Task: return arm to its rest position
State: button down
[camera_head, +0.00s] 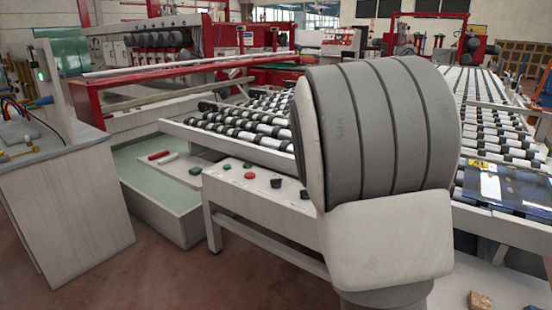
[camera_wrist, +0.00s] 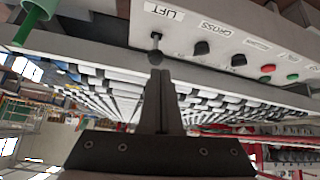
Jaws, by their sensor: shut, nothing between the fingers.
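My gripper (camera_wrist: 160,76) points up the middle of the wrist view, its two fingers together with nothing between them. Its tips appear just below the small dark-knobbed lever (camera_wrist: 155,56) under the LIFT label on the control panel (camera_wrist: 205,22). I cannot tell whether they touch. In the head view a large grey and white link of my arm fills the centre right and hides part of the machine. My gripper does not show there.
The control panel (camera_head: 262,181) with green, red and black buttons fronts the roller conveyor (camera_head: 240,126). A grey cabinet (camera_head: 70,205) stands at left. A dark glass sheet (camera_head: 505,188) lies on the right rollers (camera_head: 490,130). A green tube (camera_wrist: 35,15) shows at upper left in the wrist view.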

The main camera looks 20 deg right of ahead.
jog(key=s+a+r+n+y+p, duration=0.2)
jog(key=s+a, duration=0.4)
jog(key=s, duration=0.4)
jog(key=s+a+r+n+y+p, duration=0.2)
jog(key=s+a, duration=0.4)
jog(key=s, duration=0.5)
jog(key=s+a+r+n+y+p, duration=0.1)
jog(key=s+a+r+n+p, duration=0.3)
jog(key=s, duration=0.6)
jog(key=shift+s+a+y+p, duration=0.15)
jog(key=shift+a+y+p, duration=0.3)
jog(key=shift+a, duration=0.8)
jog(key=shift+d+r, duration=0.1)
